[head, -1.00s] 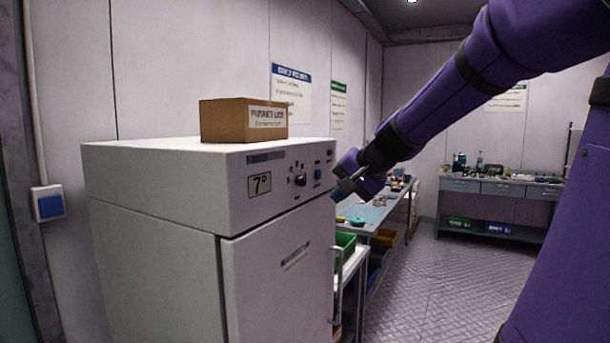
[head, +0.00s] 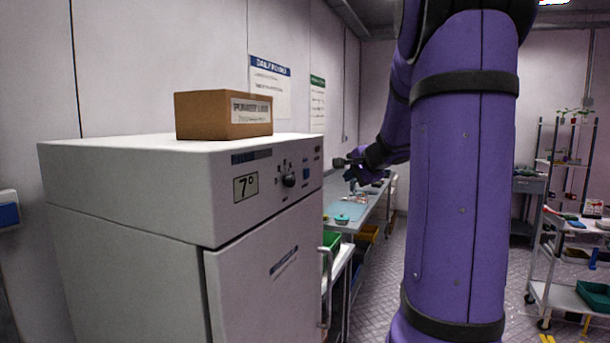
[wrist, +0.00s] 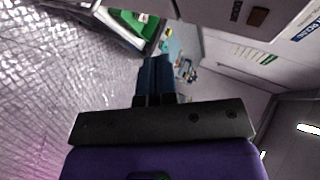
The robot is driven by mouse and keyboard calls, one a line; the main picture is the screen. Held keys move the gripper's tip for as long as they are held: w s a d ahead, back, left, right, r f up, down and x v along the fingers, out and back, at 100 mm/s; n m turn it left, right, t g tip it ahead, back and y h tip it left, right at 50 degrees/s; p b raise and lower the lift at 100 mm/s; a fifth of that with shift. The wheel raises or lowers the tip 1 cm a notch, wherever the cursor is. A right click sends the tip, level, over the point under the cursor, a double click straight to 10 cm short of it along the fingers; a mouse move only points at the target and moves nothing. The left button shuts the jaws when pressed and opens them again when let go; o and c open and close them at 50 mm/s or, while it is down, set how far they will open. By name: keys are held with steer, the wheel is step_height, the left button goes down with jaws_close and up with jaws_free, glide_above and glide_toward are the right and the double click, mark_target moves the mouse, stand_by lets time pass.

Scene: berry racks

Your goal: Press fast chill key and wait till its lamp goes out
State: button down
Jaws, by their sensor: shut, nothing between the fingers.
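The white chiller cabinet (head: 120,165) stands at the left in the head view. The labels are too small to read, so I cannot tell for sure which key is fast chill or whether a lamp is lit. My gripper (head: 345,164) is right of the panel and apart from it in the picture. Its fingers also show in the wrist view (wrist: 155,72), shut and empty.
A cardboard box (head: 205,115) sits on top of the chiller. The door handle (head: 325,285) stands out at its right edge. A workbench (head: 348,218) and a green bin (head: 331,243) are beyond it. A wheeled rack (head: 565,290) stands at the right.

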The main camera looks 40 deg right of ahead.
steer(key=w+a, duration=0.3)
steer(key=w, duration=0.5)
steer(key=shift+a, duration=0.25)
steer(key=shift+w, duration=0.15)
stand_by(2.0)
steer(key=shift+w+a, duration=0.15)
steer(key=shift+w, duration=0.15)
steer(key=shift+w+a, duration=0.2)
steer(key=shift+w, duration=0.2)
stand_by(0.8)
stand_by(0.4)
steer(key=shift+s+d, duration=0.35)
steer(key=shift+s, duration=0.45)
steer(key=shift+s+d, duration=0.3)
steer(key=shift+s, duration=0.5)
steer(key=shift+s+d, duration=0.35)
steer(key=shift+s, duration=0.4)
steer(key=shift+s+d, duration=0.3)
steer(key=shift+s, duration=0.5)
